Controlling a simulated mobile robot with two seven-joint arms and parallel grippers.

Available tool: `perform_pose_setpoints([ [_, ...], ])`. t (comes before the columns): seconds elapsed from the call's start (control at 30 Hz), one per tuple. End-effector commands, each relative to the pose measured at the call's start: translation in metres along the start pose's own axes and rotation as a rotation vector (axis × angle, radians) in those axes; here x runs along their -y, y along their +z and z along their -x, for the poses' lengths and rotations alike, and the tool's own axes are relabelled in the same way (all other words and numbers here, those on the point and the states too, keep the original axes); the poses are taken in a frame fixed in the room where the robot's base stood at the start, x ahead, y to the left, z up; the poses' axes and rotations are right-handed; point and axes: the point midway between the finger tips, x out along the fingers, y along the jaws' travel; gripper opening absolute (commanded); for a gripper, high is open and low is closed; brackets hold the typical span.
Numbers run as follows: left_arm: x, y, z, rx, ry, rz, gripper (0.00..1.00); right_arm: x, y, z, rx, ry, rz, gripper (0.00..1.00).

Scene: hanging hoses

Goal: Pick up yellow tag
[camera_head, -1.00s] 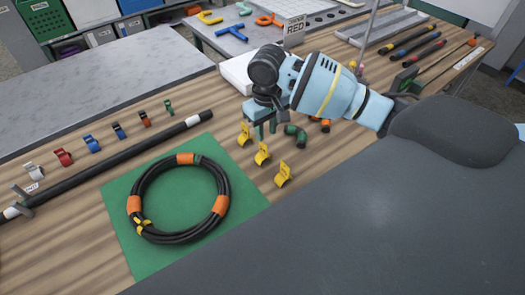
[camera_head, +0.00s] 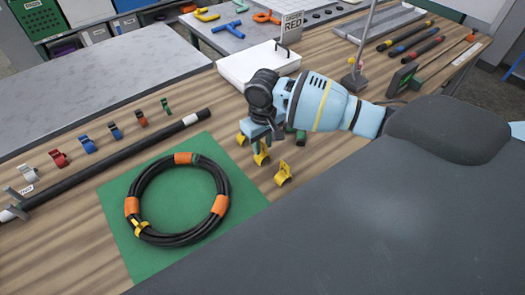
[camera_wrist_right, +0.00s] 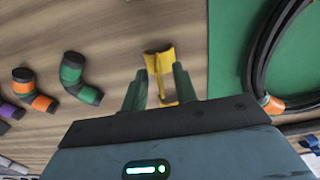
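My left gripper is not in view.
A coiled black hose (camera_head: 147,187) with orange bands and a yellow tag (camera_head: 141,228) lies on the green mat (camera_head: 120,215). Short elbow pieces (camera_wrist_right: 80,75) lie beside the gripper. A white box (camera_head: 240,68) stands behind. Coloured clips (camera_head: 88,145) line the left side.

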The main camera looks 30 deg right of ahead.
Motion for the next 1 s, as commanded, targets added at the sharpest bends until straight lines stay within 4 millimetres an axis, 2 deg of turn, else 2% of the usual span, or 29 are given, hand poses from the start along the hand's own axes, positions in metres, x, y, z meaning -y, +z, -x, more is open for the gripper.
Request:
perform_pose_setpoints([
  [0.03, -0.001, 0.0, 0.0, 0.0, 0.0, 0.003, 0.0, 0.0, 0.0, 0.0, 0.0, 0.0, 0.0, 0.23],
  [0.2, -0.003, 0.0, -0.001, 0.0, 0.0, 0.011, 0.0, 0.0, 0.0, 0.0, 0.0, 0.0, 0.0, 0.0],
  [0.67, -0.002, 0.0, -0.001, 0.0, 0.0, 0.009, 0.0, 0.0, 0.0, 0.003, 0.0, 0.0, 0.0, 0.0],
  [0.83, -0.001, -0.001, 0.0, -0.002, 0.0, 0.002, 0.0, 0.0, -0.001, 0.015, -0.002, -0.002, 0.0, 0.0],
  [1.0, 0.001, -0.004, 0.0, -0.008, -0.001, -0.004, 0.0, 0.0, -0.001, 0.036, -0.002, -0.001, 0.0, 0.0],
])
